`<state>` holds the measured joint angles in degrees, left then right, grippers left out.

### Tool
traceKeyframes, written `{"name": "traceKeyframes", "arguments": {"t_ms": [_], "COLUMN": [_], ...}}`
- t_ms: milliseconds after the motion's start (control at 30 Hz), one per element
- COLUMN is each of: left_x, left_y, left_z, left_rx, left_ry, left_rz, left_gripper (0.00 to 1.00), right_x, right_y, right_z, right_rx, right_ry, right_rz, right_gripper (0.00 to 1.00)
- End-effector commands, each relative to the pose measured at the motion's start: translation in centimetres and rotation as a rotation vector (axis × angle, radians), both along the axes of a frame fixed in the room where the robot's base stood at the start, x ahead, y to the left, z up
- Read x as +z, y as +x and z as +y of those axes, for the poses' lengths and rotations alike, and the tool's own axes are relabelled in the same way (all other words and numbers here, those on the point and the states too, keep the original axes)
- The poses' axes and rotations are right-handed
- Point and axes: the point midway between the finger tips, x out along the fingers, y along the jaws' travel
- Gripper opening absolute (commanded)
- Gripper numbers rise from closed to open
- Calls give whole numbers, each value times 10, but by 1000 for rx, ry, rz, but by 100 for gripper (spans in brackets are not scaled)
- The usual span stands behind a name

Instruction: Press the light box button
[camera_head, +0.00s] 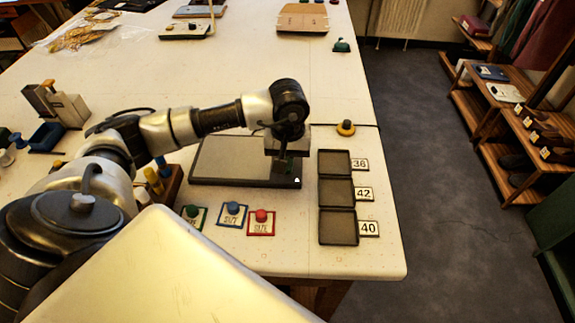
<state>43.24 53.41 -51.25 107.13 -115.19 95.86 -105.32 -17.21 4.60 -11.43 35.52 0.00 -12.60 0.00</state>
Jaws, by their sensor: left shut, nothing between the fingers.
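The light box (228,158) looks like a dark flat panel with a thin frame, lying on the white table and unlit. A small white mark (297,180) shows at its near right corner; I cannot tell whether this is its button. My left gripper (281,172) points down over the right part of the panel, shut and empty. I cannot tell whether its tips touch the panel. My right gripper is out of view.
The table's right edge is close.

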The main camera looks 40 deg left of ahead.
Motion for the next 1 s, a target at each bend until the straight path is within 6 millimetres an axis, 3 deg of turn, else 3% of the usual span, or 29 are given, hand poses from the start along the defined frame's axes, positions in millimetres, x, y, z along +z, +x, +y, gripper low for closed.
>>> {"name": "traceKeyframes", "arguments": {"t_ms": [1000], "left_x": [64], "left_y": [0], "left_z": [0], "left_rx": [0], "left_ry": [0], "left_rz": [-1], "left_gripper": [0], "right_x": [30], "right_y": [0], "right_z": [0], "right_rx": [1], "right_ry": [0], "right_rz": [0], "right_gripper": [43]}}
